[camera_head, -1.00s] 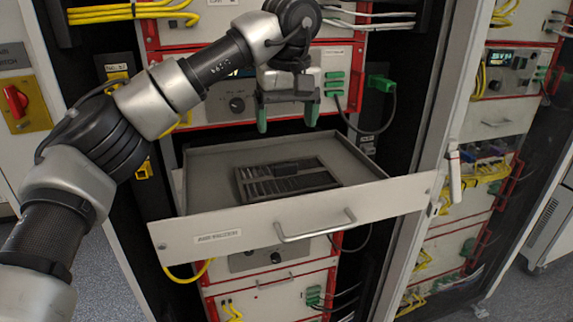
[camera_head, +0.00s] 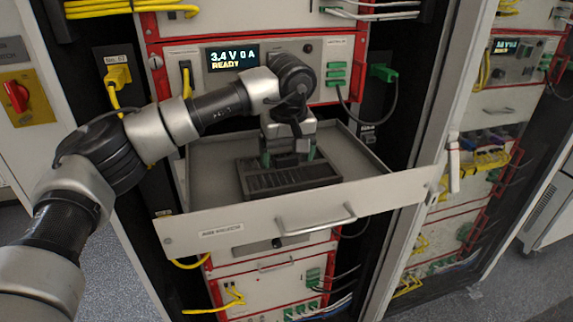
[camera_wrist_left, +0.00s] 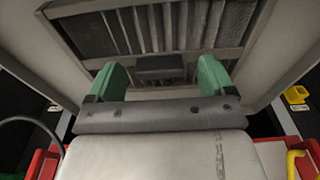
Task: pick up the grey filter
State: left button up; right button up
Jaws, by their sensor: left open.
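The grey filter (camera_head: 285,180) lies flat in the open drawer (camera_head: 361,209). It is a dark grey slatted panel with a frame. In the left wrist view the filter (camera_wrist_left: 150,28) fills the upper part, with a small raised block (camera_wrist_left: 160,68) on its near edge. My left gripper (camera_head: 288,157) points down over the far edge of the filter. In the left wrist view the green fingers of my left gripper (camera_wrist_left: 158,75) are apart, one on each side of the block. I cannot tell whether they touch it. My right gripper is not in view.
The drawer's front panel has a handle (camera_head: 315,220). A unit with a lit display (camera_head: 232,58) sits above the drawer. A black cable with a green plug (camera_head: 383,73) hangs right of it. Yellow cables (camera_head: 118,78) run at the left.

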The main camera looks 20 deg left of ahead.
pick_arm(q)
jog(key=shift+c, duration=0.5)
jog(key=c, duration=0.9)
jog(key=shift+c, duration=0.2)
jog(key=shift+r, duration=0.1)
